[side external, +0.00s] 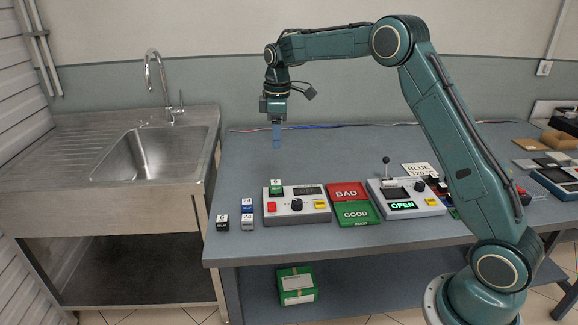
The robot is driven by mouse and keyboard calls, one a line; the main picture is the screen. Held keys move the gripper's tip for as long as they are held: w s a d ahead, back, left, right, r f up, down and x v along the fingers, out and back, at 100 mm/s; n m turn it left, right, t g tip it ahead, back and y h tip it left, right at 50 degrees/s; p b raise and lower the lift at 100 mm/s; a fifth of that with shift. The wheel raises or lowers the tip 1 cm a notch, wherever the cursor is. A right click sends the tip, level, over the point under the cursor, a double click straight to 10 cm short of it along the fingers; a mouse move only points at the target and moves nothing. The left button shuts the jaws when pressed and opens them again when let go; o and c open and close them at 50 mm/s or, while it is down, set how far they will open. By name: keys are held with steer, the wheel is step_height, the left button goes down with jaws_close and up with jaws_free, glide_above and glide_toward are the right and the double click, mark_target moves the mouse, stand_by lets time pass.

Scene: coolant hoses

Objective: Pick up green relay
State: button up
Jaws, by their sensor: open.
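A small green relay (276,190) with a white top label sits on the upper left part of a grey tester box (284,214). My gripper (277,145) points down above the bench, higher than the relay and almost straight above it in the side external view. Its bluish fingers are open, apart from the relay, with nothing seen between them. I cannot tell the exact depth between the gripper and the relay.
Small blue (247,207) and black (222,223) blocks stand left of the tester. A red BAD tray (348,191) and green GOOD tray (356,213) lie to its right, then a second box (404,206) with a joystick. A sink (150,152) adjoins the bench.

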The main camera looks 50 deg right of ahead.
glide_above(276, 182)
step_height(276, 182, down, 5)
steer(key=shift+a+r+n+g, duration=0.2)
steer(key=shift+n+g, duration=0.1)
steer(key=shift+n, duration=0.1)
steer(key=shift+f, duration=4.3)
steer(key=shift+s+f, duration=0.1)
steer(key=shift+d+f, duration=0.1)
steer(key=shift+f, duration=2.4)
steer(key=shift+c, duration=0.5)
steer(key=c, duration=1)
